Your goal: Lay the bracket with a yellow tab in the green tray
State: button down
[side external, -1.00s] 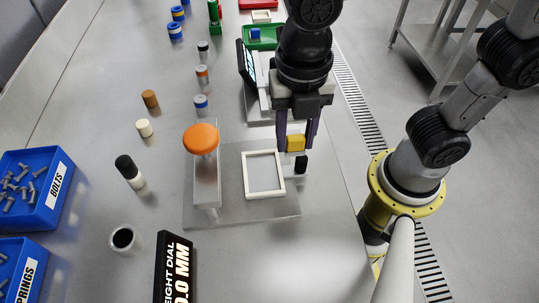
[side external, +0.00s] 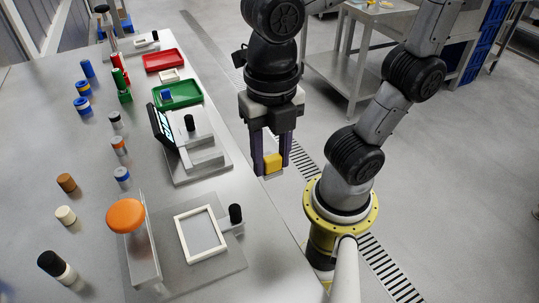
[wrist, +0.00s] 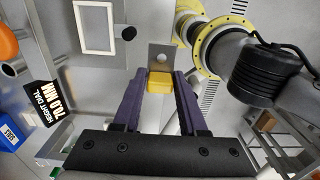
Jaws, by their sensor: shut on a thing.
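My gripper (side external: 271,168) is shut on the bracket's yellow tab (side external: 273,162). In the side view it hangs in the air by the table's right edge, past the fixture with the white frame. The wrist view shows the yellow tab (wrist: 159,79) between the purple fingers and the bracket's grey plate (wrist: 162,56), with a hole, beyond it. The green tray (side external: 190,96) lies farther back on the table, up and left of my gripper, with a small blue piece (side external: 168,96) at its left part.
A fixture with an orange knob (side external: 126,215) and white square frame (side external: 201,234) stands in front. A second fixture (side external: 205,157), with a black-knobbed post and dark display (side external: 160,126), stands between my gripper and the green tray. A red tray (side external: 164,60) lies behind.

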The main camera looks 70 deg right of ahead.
aim_at(270, 156)
jog(key=shift+r, duration=3)
jog(key=shift+n, duration=0.3)
jog(key=shift+w+a+n, duration=0.1)
jog(key=shift+n, duration=0.2)
jog(key=w+a+r+n, duration=0.2)
jog(key=w+r, duration=0.1)
jog(key=w, duration=0.4)
jog(key=w+a+r+n, duration=0.2)
jog(key=w+r, duration=0.1)
jog(key=w, duration=0.4)
jog(key=w+d+f, duration=0.2)
jog(key=w+d, duration=0.5)
jog(key=w, duration=0.4)
jog(key=w+d+f, duration=0.3)
jog(key=w+d, duration=0.4)
jog(key=w, duration=0.5)
jog(key=w+d+f+m, duration=0.1)
jog(key=d+f, duration=0.3)
jog(key=d, duration=0.4)
jog(key=d+f+m, duration=0.2)
jog(key=d+f, duration=0.3)
jog(key=d, duration=0.4)
jog(key=w+d+f+m, duration=0.1)
jog(key=d+f, duration=0.3)
jog(key=d, duration=0.4)
jog(key=shift+w+d+f+m, duration=0.3)
jog(key=shift+w+m, duration=0.05)
jog(key=shift+m, duration=0.25)
